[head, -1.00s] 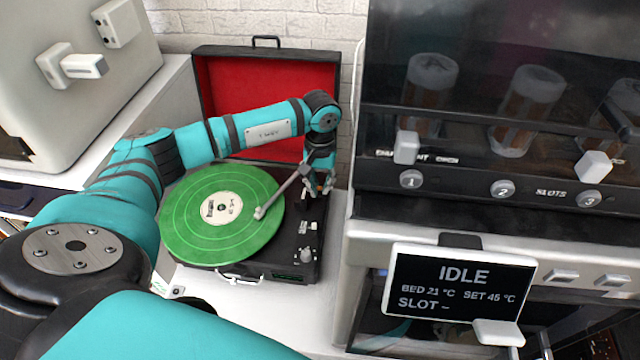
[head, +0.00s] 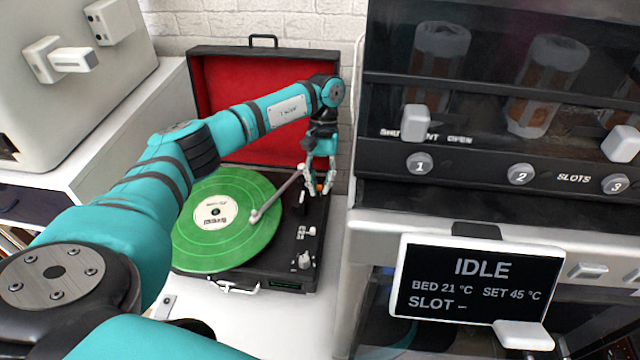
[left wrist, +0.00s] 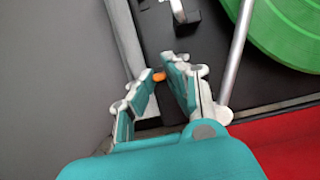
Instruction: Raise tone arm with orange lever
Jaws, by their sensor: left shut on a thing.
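My left gripper (head: 319,186) reaches down at the right rear of the black record player (head: 262,275). Its fingers are shut on the small orange lever (head: 320,187). In the left wrist view the lever's orange tip (left wrist: 158,76) shows between the fingertips, and the rest of it is hidden. The silver tone arm (head: 279,194) slants across the deck, its head end over the green record (head: 190,235). I cannot tell whether it touches the record. The tone arm's rod (left wrist: 236,60) runs beside the fingers in the left wrist view. My right gripper is out of view.
The player's open red-lined lid (head: 215,95) stands behind the deck. A machine with a slot panel and an IDLE screen (head: 475,280) stands close on the right. Knobs (head: 304,261) sit at the deck's front right. A light cabinet (head: 50,110) is at left.

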